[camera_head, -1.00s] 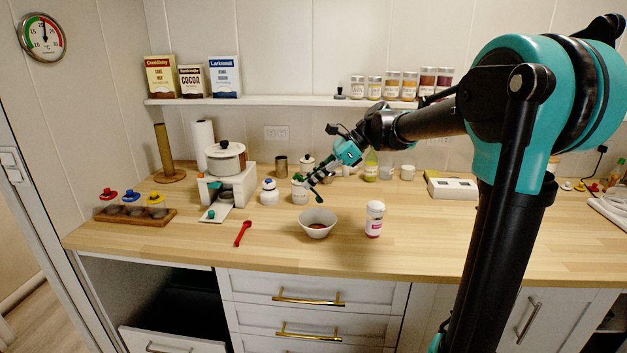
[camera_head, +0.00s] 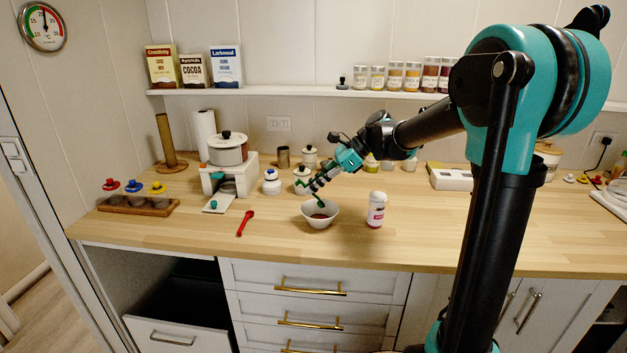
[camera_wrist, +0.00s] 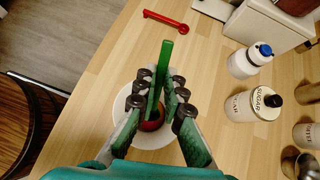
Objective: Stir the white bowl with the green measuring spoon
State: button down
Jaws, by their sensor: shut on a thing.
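The white bowl (camera_head: 309,214) stands on the wooden counter near its front edge, with something dark red inside. In the wrist view the bowl (camera_wrist: 128,131) is below my gripper and partly covered by its fingers. My gripper (camera_head: 308,185) is shut on the green measuring spoon (camera_head: 319,200), tilted just above the bowl. In the wrist view the spoon's green handle (camera_wrist: 165,56) sticks out between the fingertips (camera_wrist: 161,86). The spoon's lower end reaches to the bowl's opening; whether it touches the contents I cannot tell.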

jog(key=shift+f, duration=2.4)
jog(key=shift+a, duration=0.2)
